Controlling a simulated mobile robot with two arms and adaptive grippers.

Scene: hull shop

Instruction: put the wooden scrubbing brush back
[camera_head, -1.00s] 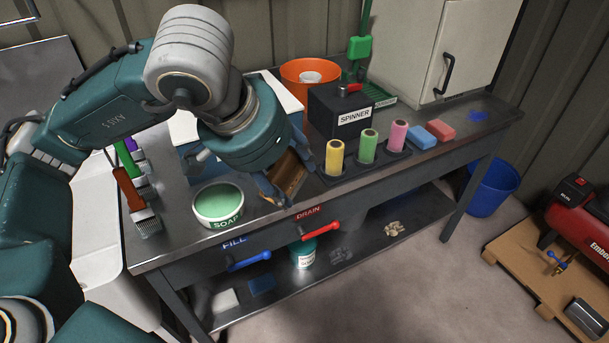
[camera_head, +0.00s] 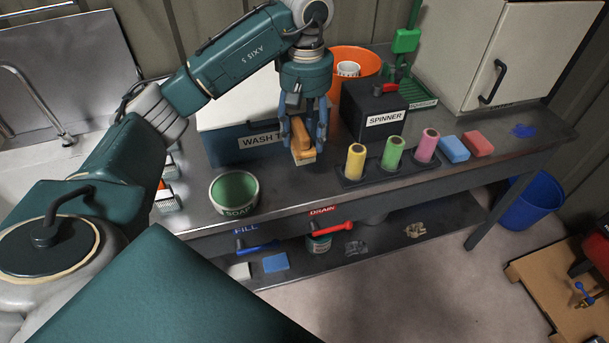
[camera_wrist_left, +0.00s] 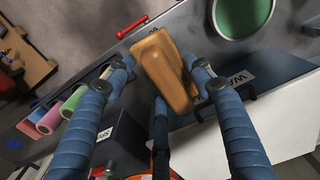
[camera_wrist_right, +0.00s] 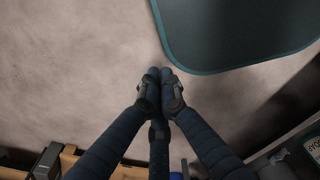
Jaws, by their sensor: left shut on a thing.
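The wooden scrubbing brush (camera_head: 303,143) is an orange-brown wooden block with a pale underside. My left gripper (camera_head: 305,128) is shut on it, fingers on both sides, pointing down at the bench. The brush is in front of the wash tank (camera_head: 228,150) and left of the yellow roller. I cannot tell whether it touches the bench top. In the left wrist view the brush (camera_wrist_left: 163,68) lies slanted between the fingers. My right gripper (camera_wrist_right: 161,88) shows only in the right wrist view, its fingertips together and empty, above the floor.
The green soap tub (camera_head: 234,190) stands left of the brush. The yellow roller (camera_head: 355,161), green roller (camera_head: 393,153) and pink roller (camera_head: 427,146) stand in a dark rack to the right. The spinner (camera_head: 372,110) and orange bucket (camera_head: 357,64) are behind. Bench between tub and rack is clear.

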